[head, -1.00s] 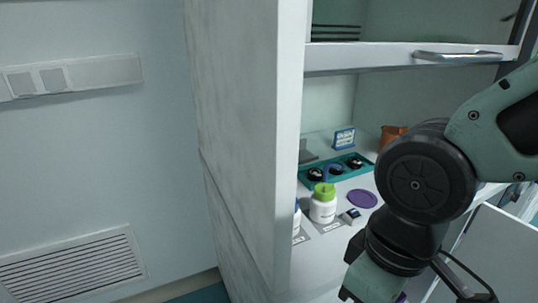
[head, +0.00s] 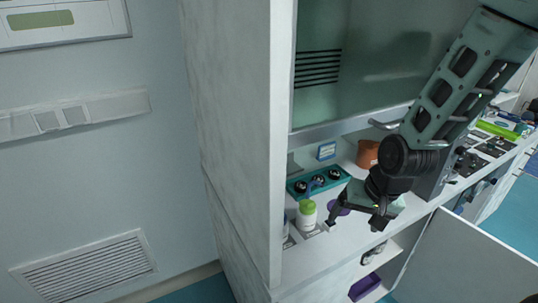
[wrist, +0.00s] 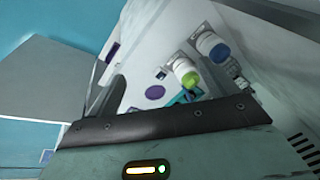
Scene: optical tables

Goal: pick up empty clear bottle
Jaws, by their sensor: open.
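I cannot make out an empty clear bottle for certain in either view. A white bottle with a green cap (head: 306,217) stands upright on the bench; it also shows in the wrist view (wrist: 186,73). A second white bottle with a blue cap (wrist: 212,46) stands beside it; in the head view it is mostly hidden behind the cabinet's edge. My gripper (head: 356,218) is open and empty, to the right of the green-capped bottle and apart from it.
A teal rack (head: 298,191) with black round pieces lies behind the bottles. A purple disc (head: 336,208) lies near my gripper. An orange-brown pot (head: 367,153) stands behind my arm. The tall cabinet side (head: 240,140) blocks the left; a raised sash (head: 350,124) hangs above.

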